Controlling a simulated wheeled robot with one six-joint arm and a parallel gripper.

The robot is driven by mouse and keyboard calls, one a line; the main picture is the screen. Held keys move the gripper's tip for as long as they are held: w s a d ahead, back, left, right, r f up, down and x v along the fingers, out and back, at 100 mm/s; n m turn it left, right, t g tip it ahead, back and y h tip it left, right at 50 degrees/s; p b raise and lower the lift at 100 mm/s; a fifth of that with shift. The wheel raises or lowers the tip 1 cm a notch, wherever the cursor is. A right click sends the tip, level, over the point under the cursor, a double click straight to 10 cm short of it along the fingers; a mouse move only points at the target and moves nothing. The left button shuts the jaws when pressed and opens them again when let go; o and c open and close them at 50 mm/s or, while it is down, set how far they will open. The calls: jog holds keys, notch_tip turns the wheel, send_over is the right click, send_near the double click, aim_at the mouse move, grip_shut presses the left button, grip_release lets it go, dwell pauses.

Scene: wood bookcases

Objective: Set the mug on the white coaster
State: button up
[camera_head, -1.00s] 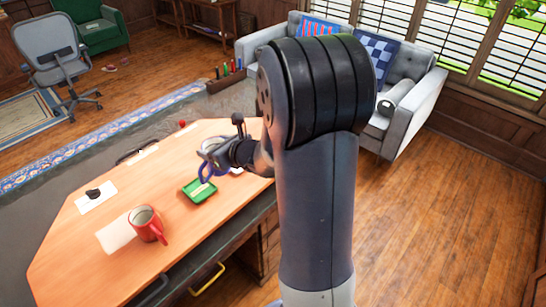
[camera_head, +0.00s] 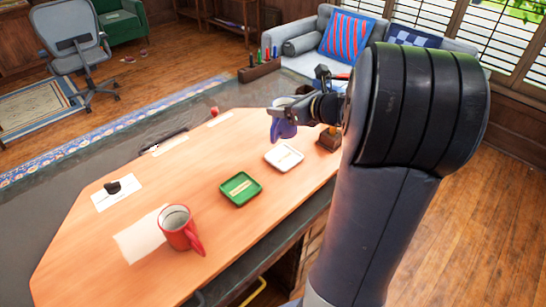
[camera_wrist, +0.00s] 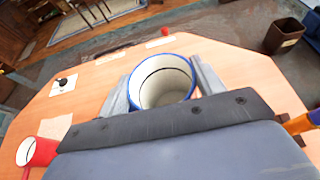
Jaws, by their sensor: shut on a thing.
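My gripper (camera_head: 287,112) is shut on a blue mug with a white inside (camera_head: 283,131), held in the air above the desk. In the wrist view the mug (camera_wrist: 162,84) sits between the two fingers, its open top showing. The white coaster (camera_head: 284,157) is a square tray lying empty on the desk, just below the mug in the head view. The mug is apart from it. The coaster is not visible in the wrist view.
A green coaster (camera_head: 240,189) lies left of the white one. A red mug (camera_head: 178,229) stands nearer the front, beside white paper (camera_head: 139,236). A small brown holder (camera_head: 329,139) stands right of the white coaster. A dark object (camera_head: 113,187) lies on paper at left.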

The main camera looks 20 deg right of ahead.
aim_at(286, 135)
notch_tip(286, 135, down, 10)
jog(key=shift+r+b, duration=0.15)
jog(key=shift+b, duration=0.5)
jog(key=shift+f, duration=0.25)
jog(key=o, duration=1.2)
jog(key=shift+r, duration=0.1)
jog(key=shift+r, duration=0.15)
jog(key=v, duration=1.2)
